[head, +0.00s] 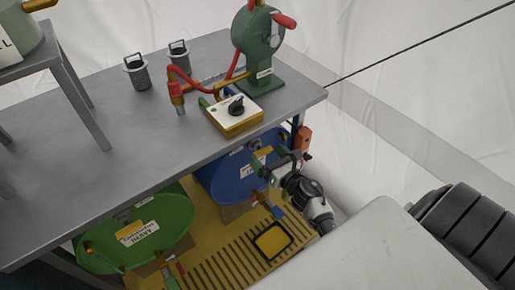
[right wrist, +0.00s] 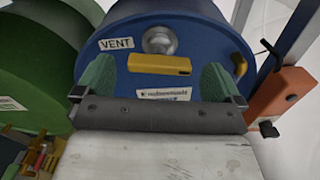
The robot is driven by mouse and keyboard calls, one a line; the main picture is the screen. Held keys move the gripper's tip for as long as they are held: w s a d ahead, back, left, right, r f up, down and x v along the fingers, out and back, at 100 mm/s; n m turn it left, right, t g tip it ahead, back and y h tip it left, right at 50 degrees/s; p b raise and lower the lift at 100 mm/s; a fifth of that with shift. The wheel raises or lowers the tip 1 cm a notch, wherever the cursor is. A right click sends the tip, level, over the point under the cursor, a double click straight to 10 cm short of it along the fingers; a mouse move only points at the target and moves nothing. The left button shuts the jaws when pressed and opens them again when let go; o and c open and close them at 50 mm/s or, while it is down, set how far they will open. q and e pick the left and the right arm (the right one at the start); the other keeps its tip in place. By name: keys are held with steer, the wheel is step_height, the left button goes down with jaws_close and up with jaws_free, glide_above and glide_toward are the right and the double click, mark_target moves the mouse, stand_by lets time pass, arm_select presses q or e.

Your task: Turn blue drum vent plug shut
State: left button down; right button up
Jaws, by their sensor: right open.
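The blue drum (head: 219,178) lies under the grey table, its round end facing my right arm. The right wrist view shows the drum's end (right wrist: 204,38) close up, with a white VENT label (right wrist: 116,44). A round silver fitting (right wrist: 160,40) sits beside that label. Just below it is a yellow bar (right wrist: 160,64), lying level. My right gripper (right wrist: 158,82) is open, with one green finger on each side of the yellow bar and gaps to both. In the head view my right gripper (head: 264,164) is in front of the drum. My left gripper is not in view.
A green drum (head: 165,218) lies left of the blue one on a yellow slatted base (head: 228,238). An orange box (right wrist: 281,98) hangs close at the right by a table leg. Above, the table (head: 130,128) holds a green pump (head: 258,38) and a switch box (head: 232,117).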

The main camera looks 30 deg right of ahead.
mark_target(265, 154)
steer(key=shift+w+a, duration=0.2)
steer(key=shift+w, duration=2.1)
steer(key=shift+c, duration=0.2)
steer(key=c, duration=0.9)
